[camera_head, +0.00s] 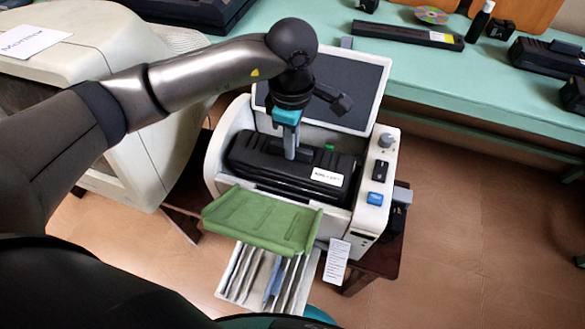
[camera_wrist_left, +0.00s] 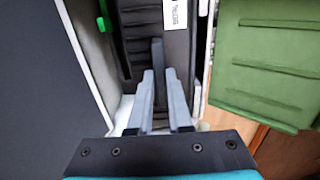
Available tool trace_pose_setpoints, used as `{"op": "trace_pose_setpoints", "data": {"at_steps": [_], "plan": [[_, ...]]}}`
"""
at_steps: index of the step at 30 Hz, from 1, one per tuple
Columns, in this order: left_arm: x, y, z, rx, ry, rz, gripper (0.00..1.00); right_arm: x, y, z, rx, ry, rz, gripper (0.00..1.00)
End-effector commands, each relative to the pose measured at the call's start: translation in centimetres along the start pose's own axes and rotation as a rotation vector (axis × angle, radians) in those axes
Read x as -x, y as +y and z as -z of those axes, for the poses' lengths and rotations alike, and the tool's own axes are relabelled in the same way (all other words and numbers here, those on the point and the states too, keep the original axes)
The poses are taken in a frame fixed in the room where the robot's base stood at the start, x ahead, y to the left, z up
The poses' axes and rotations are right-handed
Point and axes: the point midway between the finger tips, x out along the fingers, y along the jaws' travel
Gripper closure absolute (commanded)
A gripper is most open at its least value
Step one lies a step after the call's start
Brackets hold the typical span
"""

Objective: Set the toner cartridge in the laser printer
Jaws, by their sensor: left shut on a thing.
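The laser printer (camera_head: 366,213) is cream-coloured, with its dark-panelled lid (camera_head: 350,85) raised and its green front flap (camera_head: 262,222) folded down. The black toner cartridge (camera_head: 258,165) has a white label and lies across the printer's open bay. It also shows in the left wrist view (camera_wrist_left: 139,20). My left gripper (camera_head: 290,154) reaches down from above and is shut on the cartridge's upright grip; its fingers show on both sides of that grip in the left wrist view (camera_wrist_left: 160,88). The cartridge's underside is hidden, so I cannot tell whether it is fully seated. My right gripper is not in view.
An old cream monitor (camera_head: 110,45) stands close on the left. A green bench (camera_head: 455,75) behind holds a long black box (camera_head: 408,35), a disc (camera_head: 431,15) and other black parts. A paper tray (camera_head: 262,280) sticks out below the flap. Floor is clear at right.

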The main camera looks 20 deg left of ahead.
Motion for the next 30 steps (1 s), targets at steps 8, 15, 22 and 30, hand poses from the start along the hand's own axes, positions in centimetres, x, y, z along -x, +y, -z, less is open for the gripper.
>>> {"op": "trace_pose_setpoints", "data": {"at_steps": [8,15,22,30], "plan": [[-4.2,0.1,-0.1,0.000,-0.003,-0.004,1.00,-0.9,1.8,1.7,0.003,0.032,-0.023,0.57],[-5.8,0.0,-0.1,-0.001,-0.002,-0.001,1.00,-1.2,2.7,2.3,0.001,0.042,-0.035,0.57],[-8.7,0.1,0.0,0.000,-0.001,-0.003,1.00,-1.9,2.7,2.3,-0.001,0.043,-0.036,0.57],[-8.7,0.2,-0.1,-0.001,-0.002,-0.005,1.00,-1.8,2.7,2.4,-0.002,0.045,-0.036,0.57]]}}
